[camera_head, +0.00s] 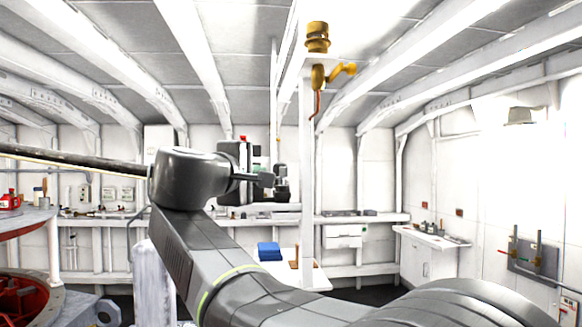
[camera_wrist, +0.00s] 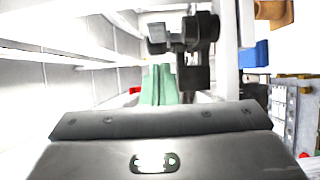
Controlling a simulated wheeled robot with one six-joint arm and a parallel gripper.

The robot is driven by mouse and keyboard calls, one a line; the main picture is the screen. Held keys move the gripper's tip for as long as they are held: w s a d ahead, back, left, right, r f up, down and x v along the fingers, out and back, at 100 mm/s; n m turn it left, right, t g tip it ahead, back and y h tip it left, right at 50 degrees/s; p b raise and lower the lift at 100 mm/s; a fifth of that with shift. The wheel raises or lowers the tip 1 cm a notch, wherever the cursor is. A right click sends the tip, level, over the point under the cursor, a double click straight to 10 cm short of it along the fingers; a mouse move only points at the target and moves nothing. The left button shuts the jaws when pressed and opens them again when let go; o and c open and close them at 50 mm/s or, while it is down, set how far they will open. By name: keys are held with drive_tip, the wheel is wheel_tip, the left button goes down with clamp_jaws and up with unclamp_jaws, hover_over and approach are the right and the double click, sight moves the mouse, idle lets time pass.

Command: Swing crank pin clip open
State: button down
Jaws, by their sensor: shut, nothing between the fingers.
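A brass fitting (camera_head: 317,38) tops a white post. A yellow crank handle (camera_head: 340,72) sits just below it, and an orange strip (camera_head: 316,104) hangs beside the post. I cannot make out which small part is the crank pin clip. My gripper (camera_head: 266,180) shows at the end of my arm, left of the post and well below the crank in the picture. It is shut and empty.
The white post (camera_head: 307,180) stands upright near the middle. A blue box (camera_head: 269,251) lies low, left of it. Benches line the back wall. A red-rimmed round unit (camera_head: 30,285) stands at left.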

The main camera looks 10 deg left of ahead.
sight(281, 172)
drive_tip(key=shift+w+d+p, duration=0.2)
drive_tip(key=shift+w+d, duration=0.15)
drive_tip(key=shift+d, duration=0.4)
drive_tip(key=shift+w+d+p, duration=0.2)
drive_tip(key=shift+w+d, duration=0.15)
drive_tip(key=shift+d, duration=0.4)
drive_tip(key=shift+s+y, duration=0.2)
drive_tip(key=shift+y, duration=0.1)
